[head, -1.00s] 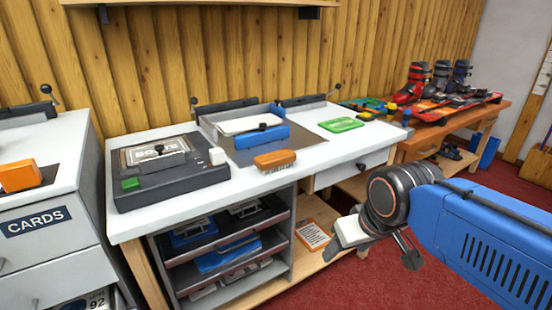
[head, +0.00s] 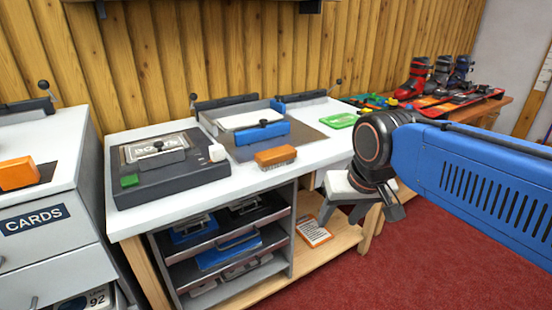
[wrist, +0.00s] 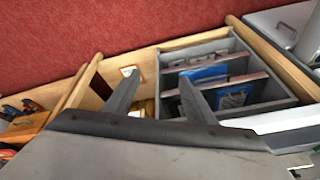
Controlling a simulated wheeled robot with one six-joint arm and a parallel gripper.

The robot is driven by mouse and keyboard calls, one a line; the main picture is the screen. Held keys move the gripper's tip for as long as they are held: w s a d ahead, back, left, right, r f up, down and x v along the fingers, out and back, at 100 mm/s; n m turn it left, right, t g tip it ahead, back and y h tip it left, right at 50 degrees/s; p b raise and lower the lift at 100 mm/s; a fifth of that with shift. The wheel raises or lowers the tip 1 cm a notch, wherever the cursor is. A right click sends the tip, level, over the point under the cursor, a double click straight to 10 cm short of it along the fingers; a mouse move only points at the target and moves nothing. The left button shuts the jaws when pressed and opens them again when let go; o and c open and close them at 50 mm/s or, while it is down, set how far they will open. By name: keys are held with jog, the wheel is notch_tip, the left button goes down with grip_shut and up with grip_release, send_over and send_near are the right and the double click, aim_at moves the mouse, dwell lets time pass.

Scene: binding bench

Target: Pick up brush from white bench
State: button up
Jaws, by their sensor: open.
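The brush (head: 275,157), with an orange back and pale bristles facing down, lies near the front edge of the white bench (head: 170,215). My gripper (head: 343,212) is in front of the bench, to the right of the brush and lower in the picture, apart from it. Its two grey fingers are spread and empty. The open fingers also show in the wrist view (wrist: 158,82), over the shelves under the bench top. The brush cannot be seen in the wrist view.
Behind the brush is a blue-and-grey fixture (head: 262,132); to its left is a dark machine (head: 165,180) with a green button. A green tray (head: 342,121) lies to the right. The open shelf unit (head: 230,250) is below. An orange block (head: 18,174) lies on the left cabinet.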

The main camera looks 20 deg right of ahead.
jog(key=w+a+r+m+g, duration=0.2)
jog(key=w+r+m, duration=0.4)
jog(key=w+r, duration=0.7)
jog(key=m+g, duration=0.2)
jog(key=m, duration=0.5)
send_near(276, 152)
notch_tip(276, 152, down, 5)
jog(key=shift+w+d+f, duration=0.1)
jog(key=shift+d, duration=0.05)
jog(key=shift+w+f, duration=0.1)
jog(key=shift+f, duration=2.6)
jog(key=c, duration=0.9)
